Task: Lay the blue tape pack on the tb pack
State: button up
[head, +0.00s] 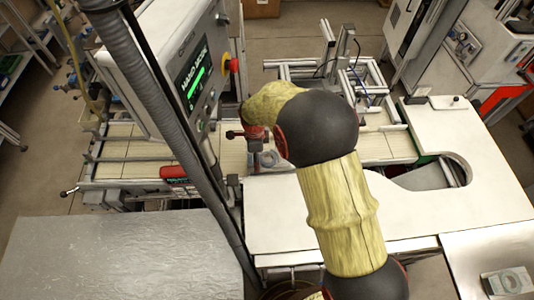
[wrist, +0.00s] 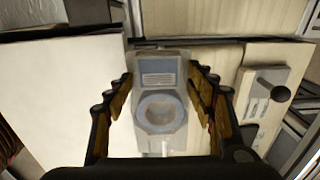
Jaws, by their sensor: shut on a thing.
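A pale pack with a blue-grey card and a round tape reel (wrist: 160,108), which I take for the blue tape pack, lies between the fingers of my gripper (wrist: 160,82) in the wrist view. The fingers are shut on its two sides. In the head view a small grey patch of it (head: 268,158) shows at the white table's left part, below my gripper, which my arm partly hides. Another flat pack (head: 508,283) lies on the light surface at the lower right. I cannot read its label, so I cannot tell if it is the tb pack.
The white table (head: 430,205) is mostly bare, with a rounded cut-out at its right. A machine panel with a green-lit screen (head: 192,78) and a slanting grey column stand left of my arm. A metal-topped bench (head: 110,255) is at the lower left.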

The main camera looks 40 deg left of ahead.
aim_at(512, 282)
jog(key=k+l, duration=0.15)
jog(key=l, duration=0.2)
jog(key=k+l, duration=0.2)
jog(key=l, duration=0.2)
jog(key=k+l, duration=0.15)
jog(key=l, duration=0.2)
